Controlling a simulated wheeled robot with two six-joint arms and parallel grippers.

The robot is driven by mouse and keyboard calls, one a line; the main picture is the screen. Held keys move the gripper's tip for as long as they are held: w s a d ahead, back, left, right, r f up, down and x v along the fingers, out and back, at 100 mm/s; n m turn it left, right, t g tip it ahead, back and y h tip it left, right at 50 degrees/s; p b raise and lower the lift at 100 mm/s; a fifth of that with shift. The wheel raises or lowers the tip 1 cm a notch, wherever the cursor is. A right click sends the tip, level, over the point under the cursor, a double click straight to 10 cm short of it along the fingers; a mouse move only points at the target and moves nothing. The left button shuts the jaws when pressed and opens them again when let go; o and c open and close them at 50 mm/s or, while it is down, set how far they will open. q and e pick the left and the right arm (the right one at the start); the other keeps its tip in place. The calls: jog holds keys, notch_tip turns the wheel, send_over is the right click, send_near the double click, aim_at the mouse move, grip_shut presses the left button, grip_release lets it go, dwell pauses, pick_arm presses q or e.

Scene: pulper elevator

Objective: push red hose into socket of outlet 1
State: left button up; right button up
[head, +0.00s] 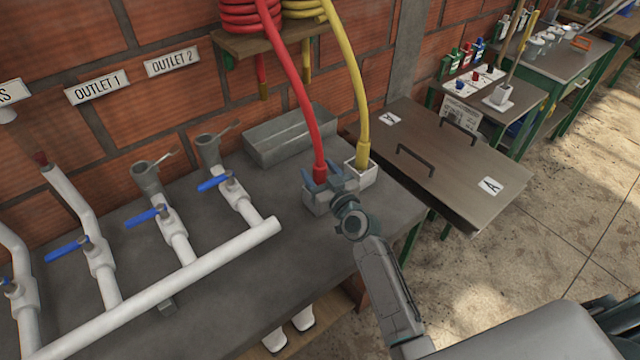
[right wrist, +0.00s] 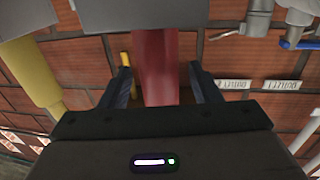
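The red hose (head: 303,95) hangs from a coil on a wall shelf, and its lower end stands in a light square holder (head: 314,202) on the bench. My right gripper (head: 326,181) is at that lower end. In the right wrist view, the fingers of my right gripper (right wrist: 160,86) are apart on either side of the red hose (right wrist: 157,60), with gaps showing beside it. The OUTLET 1 sign (head: 97,88) is on the brick wall. A grey socket (head: 146,174) with a lever tops the pipe below and right of it. My left gripper is not in view.
A yellow hose (head: 351,75) stands in a second holder (head: 361,176) close to the right. A second grey socket (head: 208,148) is near the OUTLET 2 sign (head: 172,61). Blue valve handles (head: 147,217) stick out over the bench. A grey metal tray (head: 290,136) lies behind.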

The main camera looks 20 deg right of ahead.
jog(key=c, duration=1.1)
jog(key=shift+r, duration=0.1)
